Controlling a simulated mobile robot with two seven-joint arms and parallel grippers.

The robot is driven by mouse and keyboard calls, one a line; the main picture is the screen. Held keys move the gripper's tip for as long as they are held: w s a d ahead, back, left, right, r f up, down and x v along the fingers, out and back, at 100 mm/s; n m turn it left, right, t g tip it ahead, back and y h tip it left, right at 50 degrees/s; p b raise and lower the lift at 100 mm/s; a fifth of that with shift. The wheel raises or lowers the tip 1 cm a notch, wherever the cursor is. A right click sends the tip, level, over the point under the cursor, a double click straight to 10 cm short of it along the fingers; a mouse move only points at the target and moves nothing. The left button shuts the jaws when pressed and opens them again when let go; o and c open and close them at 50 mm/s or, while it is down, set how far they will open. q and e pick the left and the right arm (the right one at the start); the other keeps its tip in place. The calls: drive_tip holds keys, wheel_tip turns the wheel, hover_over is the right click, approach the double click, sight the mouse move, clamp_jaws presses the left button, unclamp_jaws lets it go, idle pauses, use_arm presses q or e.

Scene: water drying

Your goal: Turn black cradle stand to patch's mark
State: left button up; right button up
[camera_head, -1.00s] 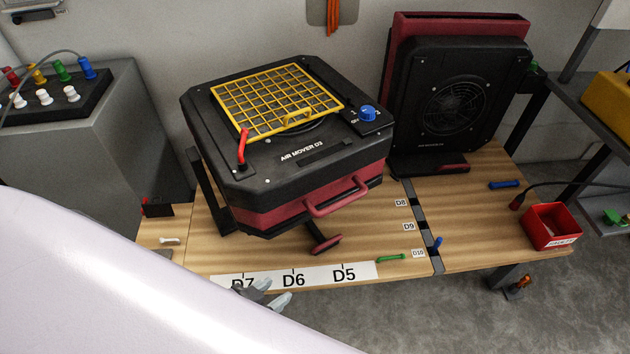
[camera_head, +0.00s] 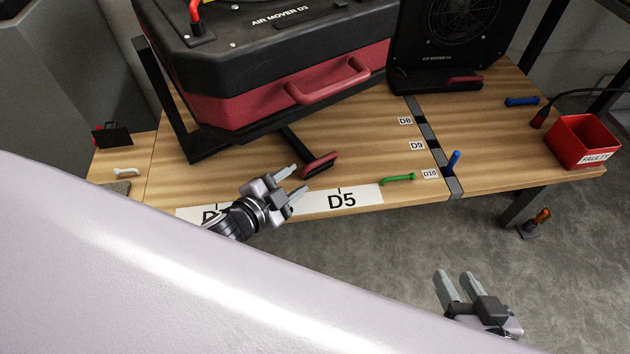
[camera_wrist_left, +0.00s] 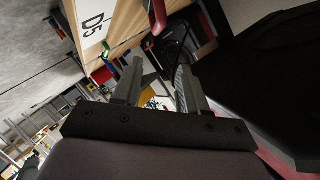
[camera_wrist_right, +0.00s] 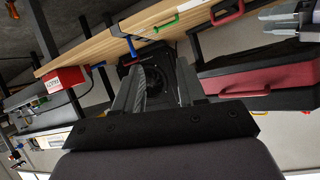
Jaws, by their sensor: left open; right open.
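The black cradle stand (camera_head: 170,110) holds the tilted black and maroon Air Mover D3 (camera_head: 240,85) on the bench. A black bar with a red grip (camera_head: 320,165) sticks out from under it towards the front edge. The white strip (camera_head: 368,196) along that edge reads D5; my left arm hides D6 and part of D7. My left gripper (camera_head: 298,182) is open and empty, just left of and in front of the red grip, above the strip. The grip also shows in the left wrist view (camera_wrist_left: 158,15). My right gripper (camera_head: 456,277) is open and empty, in front of the bench.
A blue peg (camera_head: 453,162) is near labels D8 to D10. A red faulty bin (camera_head: 583,143) stands at the right. A second air mover (camera_head: 445,45) stands upright behind. The right front bench top is mostly clear.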

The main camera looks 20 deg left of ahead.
sight(309, 168)
use_arm(q)
drive_tip(key=w+f+b, duration=0.1)
drive_tip(key=w+f+m+b, duration=0.1)
drive_tip(key=b, duration=0.1)
drive_tip(key=w+f+m+b, duration=0.1)
drive_tip(key=f, duration=0.1)
drive_tip(key=shift+w+a+t+h, duration=0.1)
drive_tip(key=shift+a+t+h, duration=0.15)
drive_tip(key=shift+t+h, duration=0.05)
drive_tip(key=shift+w+a+m+b, duration=0.1)
drive_tip(key=shift+w+m+b, duration=0.25)
drive_tip(key=shift+m+b, duration=0.2)
drive_tip(key=shift+b+x, duration=1.05)
drive_tip(key=shift+x, duration=2.5)
use_arm(e)
drive_tip(key=shift+w+a+f+y, duration=0.2)
drive_tip(key=shift+a+f+y, duration=0.3)
drive_tip(key=shift+a+f, duration=0.5)
drive_tip(key=shift+w+a+f+y, duration=0.15)
drive_tip(key=shift+a+f+y, duration=0.35)
drive_tip(key=shift+a+f, duration=0.45)
drive_tip(key=shift+d+f, duration=0.1)
drive_tip(key=shift+d, duration=0.05)
use_arm(q)
clamp_jaws()
drive_tip(key=shift+r, duration=0.1)
